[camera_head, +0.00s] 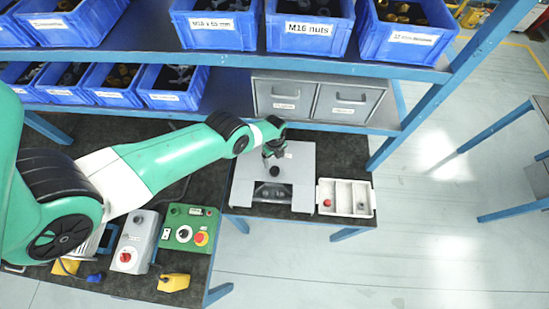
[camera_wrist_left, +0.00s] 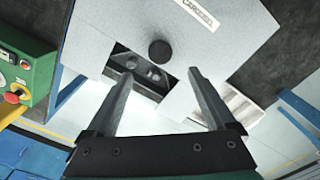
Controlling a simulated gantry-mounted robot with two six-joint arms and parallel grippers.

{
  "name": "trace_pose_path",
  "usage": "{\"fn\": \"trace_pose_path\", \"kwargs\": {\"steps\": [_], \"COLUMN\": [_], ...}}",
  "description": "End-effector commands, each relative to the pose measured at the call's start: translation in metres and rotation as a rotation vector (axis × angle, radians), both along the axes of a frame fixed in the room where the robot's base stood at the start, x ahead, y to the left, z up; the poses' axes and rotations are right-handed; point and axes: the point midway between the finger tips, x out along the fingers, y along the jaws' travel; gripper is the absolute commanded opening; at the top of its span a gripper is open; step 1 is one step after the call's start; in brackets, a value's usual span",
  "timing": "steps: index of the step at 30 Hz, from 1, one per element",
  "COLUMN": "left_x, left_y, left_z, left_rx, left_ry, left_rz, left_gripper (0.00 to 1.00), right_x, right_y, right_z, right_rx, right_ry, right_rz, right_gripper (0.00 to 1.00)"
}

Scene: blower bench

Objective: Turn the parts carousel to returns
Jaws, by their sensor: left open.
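The parts carousel is a light grey square housing (camera_head: 299,160) on the bench, with a dark round knob (camera_head: 274,171) on top. In the left wrist view the knob (camera_wrist_left: 161,51) stands between and just beyond my fingertips. A cut-out in the housing's near side opens onto a dark compartment (camera_wrist_left: 143,70) with a few metallic parts. A small label (camera_wrist_left: 196,11) on the housing is too blurred to read. My left gripper (camera_head: 270,153) is above the housing, close to the knob; it also shows open and empty in the left wrist view (camera_wrist_left: 161,74). My right gripper is not in view.
A white divided tray (camera_head: 345,184) with a red piece stands right of the housing. Two grey drawers (camera_head: 312,102) and a shelf of blue bins (camera_head: 310,30) are behind. A green control box (camera_head: 189,227) and a grey switch box (camera_head: 134,243) stand at left.

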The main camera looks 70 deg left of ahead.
Motion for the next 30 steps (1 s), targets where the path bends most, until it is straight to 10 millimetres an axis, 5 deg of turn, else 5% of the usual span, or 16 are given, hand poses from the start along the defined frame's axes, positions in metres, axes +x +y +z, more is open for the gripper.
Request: {"fn": "trace_pose_path", "kwargs": {"steps": [13,25,30], "left_x": [0.000,0.000,0.000], "left_y": [-0.001,-0.001,-0.001], "left_z": [-0.095,-0.103,-0.103], "left_rx": [-0.001,-0.001,-0.001], "left_ry": [-0.001,0.000,0.000], "left_rz": [0.000,0.000,0.000], "left_gripper": [0.89,0.89,0.61], "right_x": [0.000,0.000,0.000], "right_y": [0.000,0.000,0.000], "right_z": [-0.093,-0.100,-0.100], "right_rx": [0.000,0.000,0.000], "right_ry": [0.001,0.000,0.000], "right_rz": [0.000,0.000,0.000], "right_gripper": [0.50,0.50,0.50]}}
